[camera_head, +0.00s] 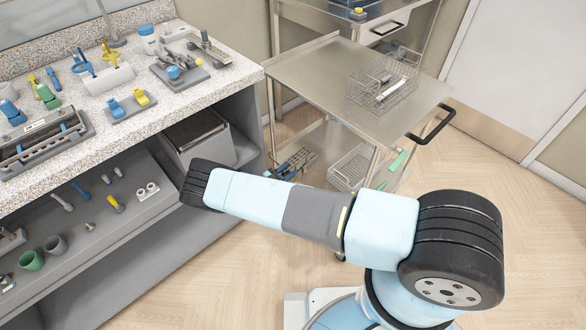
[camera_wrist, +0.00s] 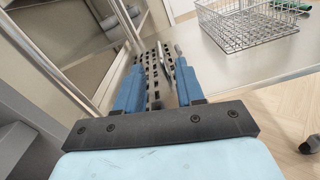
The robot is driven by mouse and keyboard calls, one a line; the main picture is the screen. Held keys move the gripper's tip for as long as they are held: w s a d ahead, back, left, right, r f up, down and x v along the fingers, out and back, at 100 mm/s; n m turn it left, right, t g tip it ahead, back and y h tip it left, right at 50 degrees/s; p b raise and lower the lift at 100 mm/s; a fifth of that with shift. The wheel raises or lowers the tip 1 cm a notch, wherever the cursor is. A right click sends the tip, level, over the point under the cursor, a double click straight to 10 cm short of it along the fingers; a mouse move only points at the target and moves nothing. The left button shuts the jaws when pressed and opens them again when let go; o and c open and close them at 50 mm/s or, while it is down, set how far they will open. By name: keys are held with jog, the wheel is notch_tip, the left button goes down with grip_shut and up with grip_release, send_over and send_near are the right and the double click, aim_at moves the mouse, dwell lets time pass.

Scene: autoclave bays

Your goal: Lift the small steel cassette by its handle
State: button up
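The small steel cassette (camera_head: 301,158) is a perforated metal box on the lower shelf of the steel cart, partly hidden by my gripper and arm. In the wrist view the cassette (camera_wrist: 154,92) lies beneath and between my fingers. Its handle (camera_wrist: 166,62) is a raised, narrow metal bar showing in the gap between the fingertips. My gripper (camera_wrist: 158,55) has blue fingers spread apart, one on each side of the handle, with gaps visible. The gripper (camera_head: 280,170) shows only partly in the head view, behind my arm. I cannot tell the exact height of the fingertips against the handle.
A wire basket (camera_head: 351,165) stands right of the cassette on the same shelf; it also shows in the wrist view (camera_wrist: 248,28). The cart's top shelf (camera_head: 320,65) is overhead and holds another wire basket (camera_head: 382,85). A cart post stands nearby. A counter with instruments (camera_head: 215,90) is left.

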jog(key=v, duration=1.1)
jog(key=shift+f, duration=0.1)
